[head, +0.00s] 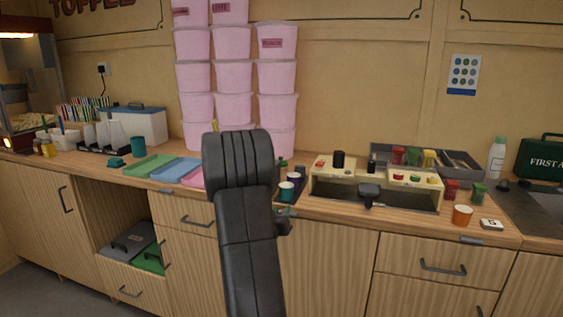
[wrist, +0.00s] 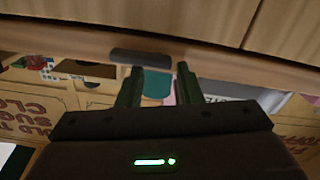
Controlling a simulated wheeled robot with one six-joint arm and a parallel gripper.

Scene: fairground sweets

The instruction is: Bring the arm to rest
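My arm (head: 245,220) rises in the middle of the head view, its dark upper part bent in front of the counter. My gripper is hidden behind or below the arm there. In the wrist view my gripper (wrist: 158,85) shows two dark fingers standing apart. A teal shape (wrist: 156,84) appears in the gap between them; it looks like background beyond the fingertips, and I see no clear grip on it. A green light glows on the gripper body.
Coloured trays (head: 148,163) lie left. Pink tubs (head: 232,75) stand stacked behind. An open cubby (head: 110,205) is below left.

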